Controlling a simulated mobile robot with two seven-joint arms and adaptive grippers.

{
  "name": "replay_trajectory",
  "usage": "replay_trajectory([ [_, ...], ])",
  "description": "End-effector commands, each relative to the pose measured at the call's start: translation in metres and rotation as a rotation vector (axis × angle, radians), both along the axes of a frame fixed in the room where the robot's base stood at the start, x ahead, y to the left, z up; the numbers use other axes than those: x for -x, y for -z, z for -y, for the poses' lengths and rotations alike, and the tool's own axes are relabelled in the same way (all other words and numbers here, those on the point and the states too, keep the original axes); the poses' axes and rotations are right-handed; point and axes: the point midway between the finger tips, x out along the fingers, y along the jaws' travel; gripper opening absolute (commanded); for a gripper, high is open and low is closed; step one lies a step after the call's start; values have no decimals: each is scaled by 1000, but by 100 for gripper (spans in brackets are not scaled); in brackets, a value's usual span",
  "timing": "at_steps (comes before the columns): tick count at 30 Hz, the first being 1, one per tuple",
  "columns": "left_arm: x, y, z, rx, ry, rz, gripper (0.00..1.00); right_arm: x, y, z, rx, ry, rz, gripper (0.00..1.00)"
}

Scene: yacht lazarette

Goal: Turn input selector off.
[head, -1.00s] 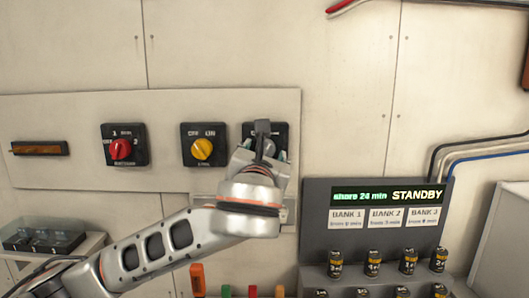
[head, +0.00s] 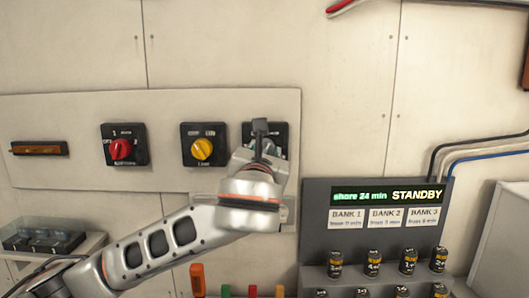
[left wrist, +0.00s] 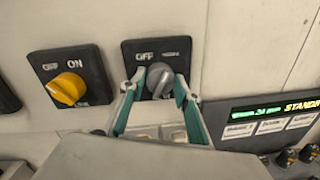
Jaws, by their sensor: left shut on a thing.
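The grey knob (left wrist: 159,79) is on a black switch plate (left wrist: 141,48) in the left wrist view. The plate reads OFF at its upper left; the label at its upper right is too blurred to read. My left gripper (left wrist: 160,86) has its teal fingers on both sides of the knob, shut on it. In the head view my left gripper (head: 264,152) covers most of this switch, the rightmost on the panel, and hides the knob. The knob's exact pointing direction is hard to tell. My right gripper is not in view.
A yellow knob (head: 202,149) and a red knob (head: 121,149) sit on the same wall panel (head: 70,112), left of the grey one. A battery unit with a STANDBY display (head: 386,195) stands at right. Several cells line its shelf.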

Motion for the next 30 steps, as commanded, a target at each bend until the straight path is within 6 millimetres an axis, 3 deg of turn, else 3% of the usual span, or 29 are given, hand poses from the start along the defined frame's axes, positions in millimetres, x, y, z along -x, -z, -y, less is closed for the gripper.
replay_trajectory([
  [30, 0, 3, 0, 833, -1, -2, 10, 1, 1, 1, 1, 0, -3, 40],
])
